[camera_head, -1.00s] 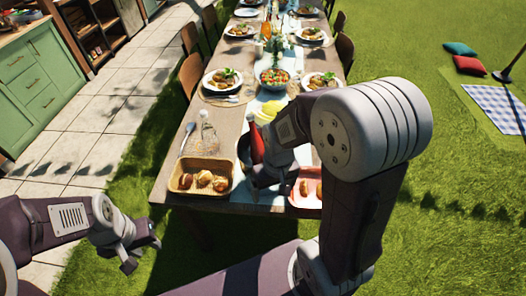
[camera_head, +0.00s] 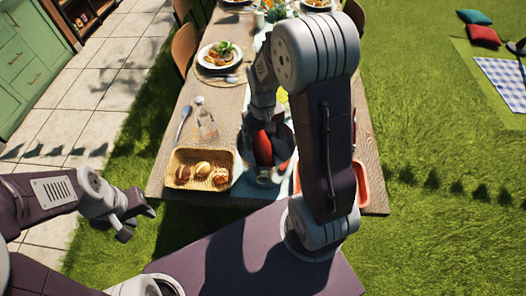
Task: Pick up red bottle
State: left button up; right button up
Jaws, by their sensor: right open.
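The red bottle (camera_head: 263,148) stands near the front edge of the wooden table, partly hidden by my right gripper. My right gripper (camera_head: 266,172) reaches down over the table with its jaws open around the bottle. I cannot tell whether either finger touches it. My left gripper (camera_head: 136,217) hangs over the grass left of the table, away from the bottle. Its jaw opening is too unclear to tell.
A wicker basket of bread rolls (camera_head: 172,178) is left of the bottle. A clear glass bottle (camera_head: 205,118) and a spoon (camera_head: 184,122) lie behind the basket. A pinkish tray (camera_head: 363,186) is at right, mostly hidden by my arm. A plate of food (camera_head: 203,62) is farther back.

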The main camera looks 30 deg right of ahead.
aim_at(263, 142)
jog(key=shift+w+f, duration=0.4)
jog(key=shift+f, duration=0.15)
jog(key=f, duration=0.4)
jog(key=shift+s+d+f, duration=0.1)
jog(key=shift+d+f, duration=0.1)
jog(key=shift+f, duration=0.2)
pick_arm(q)
jog(key=shift+w+f, duration=0.15)
jog(key=shift+w, duration=0.2)
pick_arm(e)
jog(key=shift+f, duration=0.1)
